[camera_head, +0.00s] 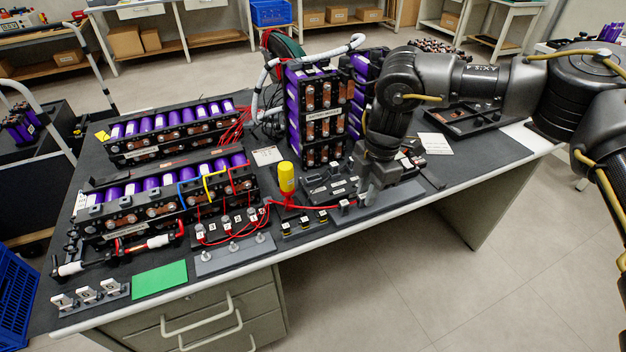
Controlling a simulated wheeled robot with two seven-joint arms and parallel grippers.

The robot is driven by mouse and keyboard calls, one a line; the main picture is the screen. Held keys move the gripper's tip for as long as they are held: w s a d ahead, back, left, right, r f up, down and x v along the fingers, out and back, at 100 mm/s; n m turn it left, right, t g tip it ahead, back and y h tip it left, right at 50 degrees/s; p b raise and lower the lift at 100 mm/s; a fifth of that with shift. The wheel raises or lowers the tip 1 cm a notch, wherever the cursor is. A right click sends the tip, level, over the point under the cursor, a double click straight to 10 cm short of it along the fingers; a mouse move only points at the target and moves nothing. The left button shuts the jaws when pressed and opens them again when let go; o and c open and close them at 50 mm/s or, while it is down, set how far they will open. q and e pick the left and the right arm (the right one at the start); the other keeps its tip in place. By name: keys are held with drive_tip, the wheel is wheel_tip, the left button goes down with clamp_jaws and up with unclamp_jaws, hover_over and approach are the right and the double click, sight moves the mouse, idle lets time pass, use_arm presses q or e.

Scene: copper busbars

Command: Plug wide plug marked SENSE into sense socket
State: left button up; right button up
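My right gripper (372,192) points down over the front edge of the bench, just right of a black board (330,188) with several small light parts on it. Its fingertips are small and partly hidden, so I cannot tell whether they are open or shut. A small white plug-like piece (344,205) at the end of a red cable (310,207) lies just left of the fingers. Its marking is too small to read, so I cannot tell whether it is the SENSE plug. I cannot pick out the sense socket for certain. My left gripper is not in view.
Battery modules with purple cells (180,120) fill the left of the bench, and a tall purple stack (318,112) stands behind the board. A yellow-topped object (287,178) stands left of the board. A green card (160,279) lies at the front left.

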drive_tip(key=c, duration=0.3)
drive_tip(key=shift+r+p, duration=1.85)
drive_tip(key=shift+r, duration=0.2)
drive_tip(key=shift+c, duration=0.2)
drive_tip(key=shift+r+p, duration=0.15)
drive_tip(key=shift+p, duration=0.25)
wheel_tip(320, 180, up, 3)
drive_tip(key=p, duration=0.3)
drive_tip(key=shift+r, duration=0.15)
